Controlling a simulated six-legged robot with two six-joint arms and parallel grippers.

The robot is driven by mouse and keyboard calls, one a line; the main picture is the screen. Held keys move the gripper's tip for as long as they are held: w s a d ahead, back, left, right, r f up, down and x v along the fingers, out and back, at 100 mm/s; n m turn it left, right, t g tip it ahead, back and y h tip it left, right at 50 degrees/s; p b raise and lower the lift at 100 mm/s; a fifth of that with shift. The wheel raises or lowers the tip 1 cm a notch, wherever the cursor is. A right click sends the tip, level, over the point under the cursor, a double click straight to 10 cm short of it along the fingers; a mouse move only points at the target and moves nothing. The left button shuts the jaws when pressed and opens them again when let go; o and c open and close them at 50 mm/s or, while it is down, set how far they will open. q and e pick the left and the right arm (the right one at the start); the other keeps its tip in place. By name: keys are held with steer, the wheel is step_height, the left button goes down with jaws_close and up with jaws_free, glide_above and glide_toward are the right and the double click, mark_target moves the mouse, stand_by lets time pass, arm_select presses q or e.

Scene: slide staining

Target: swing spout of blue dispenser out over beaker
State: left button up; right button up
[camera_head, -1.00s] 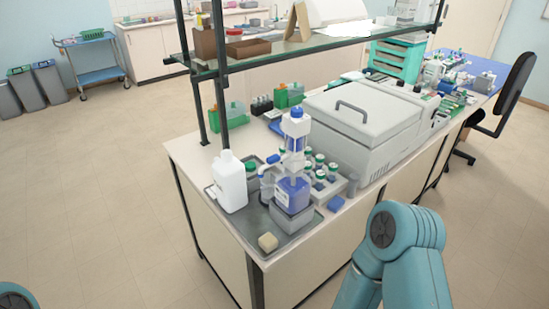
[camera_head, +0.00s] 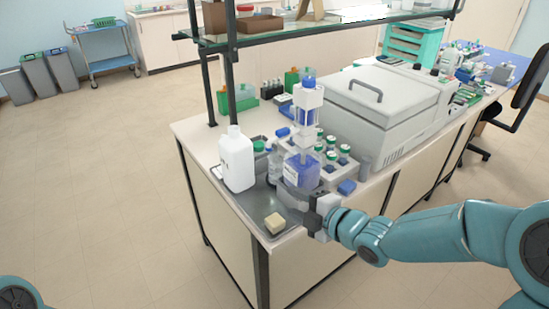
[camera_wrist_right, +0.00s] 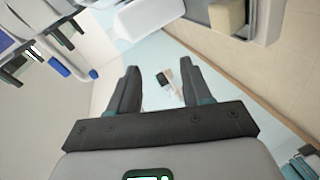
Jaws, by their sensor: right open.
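The blue dispenser (camera_head: 302,174) stands upright near the bench's front corner, a blue-filled bottle with a tall clear pump and blue top. A small blue-tipped part, seemingly its spout, sticks out to the left (camera_head: 283,132). A clear vessel beside its left side, probably the beaker (camera_head: 274,163), is hard to make out. My right gripper (camera_head: 293,200) is at the dispenser's front foot, low over the tray; contact cannot be told. The wrist view shows its fingers (camera_wrist_right: 160,85) open with nothing held. My left gripper is out of sight.
A white bottle (camera_head: 236,160) stands left on the grey tray (camera_head: 257,206), with a beige block (camera_head: 275,222) at the front. Vials in a rack (camera_head: 343,152) and a large grey box-shaped machine (camera_head: 380,105) stand right. A glass shelf (camera_head: 290,34) hangs above.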

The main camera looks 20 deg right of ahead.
mark_target(284, 136)
arm_select(q)
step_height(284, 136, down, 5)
steer(key=b, duration=0.3)
arm_select(e)
steer(key=s+d+r+n+t, duration=0.25)
steer(key=d+r+t, duration=0.2)
steer(key=r, duration=0.75)
steer(key=shift+m+g, duration=0.35)
steer(key=p+x, duration=0.2)
steer(key=x, duration=0.5)
steer(key=p+x, duration=0.2)
steer(key=x, duration=0.6)
steer(key=shift+w+d+f, duration=0.1)
steer(key=shift+w+f, duration=0.2)
steer(key=shift+w, duration=0.35)
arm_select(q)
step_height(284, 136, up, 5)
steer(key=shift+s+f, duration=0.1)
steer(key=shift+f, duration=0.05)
arm_select(e)
steer(key=shift+c, duration=0.4)
jaws_close()
